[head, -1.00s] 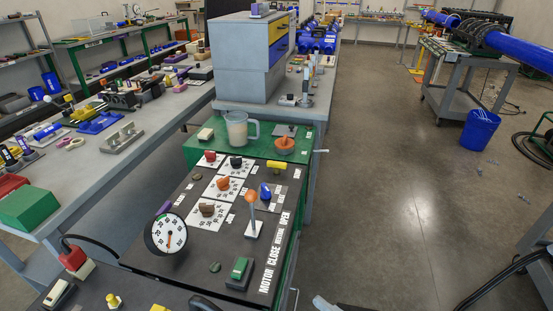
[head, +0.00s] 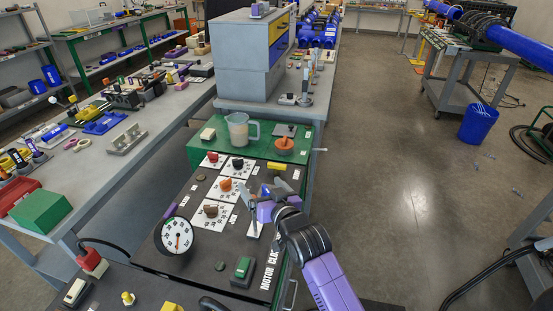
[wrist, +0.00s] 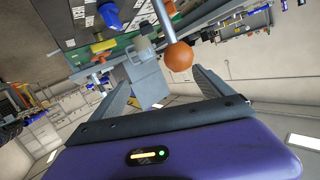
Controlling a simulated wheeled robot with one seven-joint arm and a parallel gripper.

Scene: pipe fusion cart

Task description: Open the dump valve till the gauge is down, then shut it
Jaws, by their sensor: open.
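The gauge (head: 177,236) is a round white dial with a black rim at the panel's left edge; its thin needle points roughly downward, its reading too small to make out. My gripper (head: 262,188) is open and empty above the right side of the black panel (head: 205,258). The lever's orange ball (wrist: 178,56) shows in the wrist view just beyond the open fingers (wrist: 160,77), nearer the right finger. In the head view my gripper hides the ball. I cannot tell which control is the dump valve.
Red, black (head: 237,163), orange (head: 226,184) and brown (head: 211,210) knobs stand on white scales. A green rocker switch (head: 243,267) is at the panel's front. A clear jug (head: 238,131) and an orange knob (head: 284,144) stand behind. Open floor lies right.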

